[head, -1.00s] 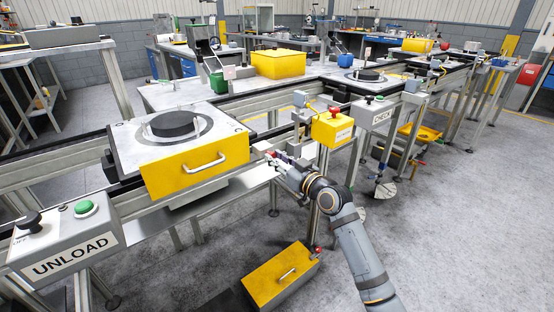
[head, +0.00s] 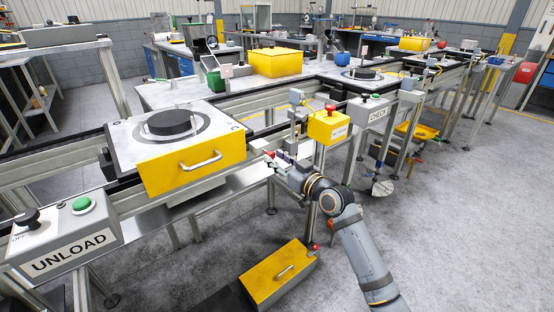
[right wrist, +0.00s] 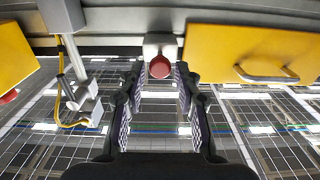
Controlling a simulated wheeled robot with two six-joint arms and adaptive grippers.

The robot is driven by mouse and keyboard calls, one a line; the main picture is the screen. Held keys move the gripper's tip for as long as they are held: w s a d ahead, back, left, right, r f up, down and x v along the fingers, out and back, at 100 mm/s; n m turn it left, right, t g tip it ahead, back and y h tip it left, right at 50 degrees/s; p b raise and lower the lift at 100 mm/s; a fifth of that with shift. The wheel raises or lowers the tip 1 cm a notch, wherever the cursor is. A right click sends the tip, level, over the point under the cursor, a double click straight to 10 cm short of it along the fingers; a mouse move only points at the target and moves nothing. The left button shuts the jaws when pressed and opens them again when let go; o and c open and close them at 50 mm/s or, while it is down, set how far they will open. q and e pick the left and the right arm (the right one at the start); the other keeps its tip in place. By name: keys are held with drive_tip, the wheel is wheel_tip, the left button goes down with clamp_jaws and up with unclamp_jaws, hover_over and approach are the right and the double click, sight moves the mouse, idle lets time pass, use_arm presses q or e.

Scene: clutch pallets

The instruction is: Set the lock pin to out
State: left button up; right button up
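A round red knob (right wrist: 160,67) on a pale block, which looks like the lock pin, is at the top middle of the right wrist view. My right gripper (right wrist: 160,85) is open, with one finger on each side of the knob and gaps between. I cannot tell how deep the knob sits between the fingertips. In the head view the right gripper (head: 275,160) is just right of the yellow-fronted pallet (head: 195,165), at the conveyor edge. The knob is mostly hidden there. My left gripper is not in view.
A yellow box with a red button (head: 327,125) stands right of the gripper. The UNLOAD panel (head: 65,240) is at the lower left, the CHECK panel (head: 375,110) farther right. A yellow-topped box (head: 278,272) lies on the floor. Open floor lies right of the arm.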

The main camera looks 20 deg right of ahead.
drive_tip(key=shift+o, duration=0.6)
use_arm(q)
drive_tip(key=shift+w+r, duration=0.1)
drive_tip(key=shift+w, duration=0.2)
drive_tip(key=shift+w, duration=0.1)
use_arm(e)
drive_tip(key=v, duration=0.7)
drive_tip(key=shift+s, duration=0.25)
drive_tip(key=shift+d, duration=0.1)
